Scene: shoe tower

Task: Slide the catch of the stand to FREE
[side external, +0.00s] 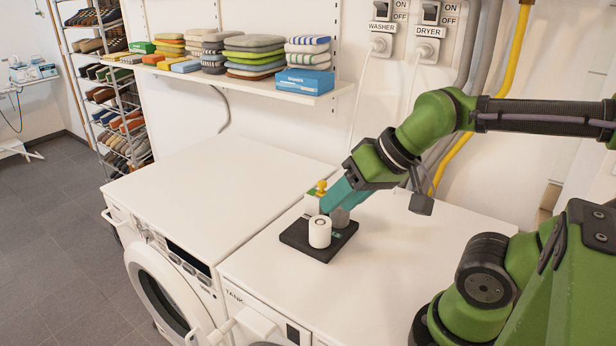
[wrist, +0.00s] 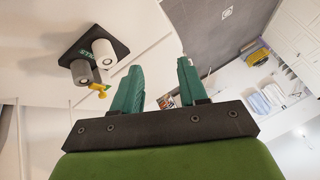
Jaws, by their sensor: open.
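The stand (side external: 318,251) is a black plate on top of the right-hand machine. It carries a white cylinder (side external: 319,232), a grey cylinder (side external: 340,217) and a whitish block with a green patch at the back. A yellow knob-like piece (side external: 321,187), which may be the catch, shows above the block. In the wrist view the stand (wrist: 72,50) is at upper left, with the yellow piece (wrist: 98,88) below the cylinders. My gripper (side external: 331,203) has teal fingers pointing down-left by the stand. In the wrist view it (wrist: 160,75) is open, with nothing between its fingers. No FREE mark is readable.
The white machine top (side external: 420,250) is clear around the stand. A second machine (side external: 210,185) stands to the left. A wall shelf (side external: 300,95) with folded cloths and a blue box (side external: 304,81) hangs behind. Switches and cables are on the wall.

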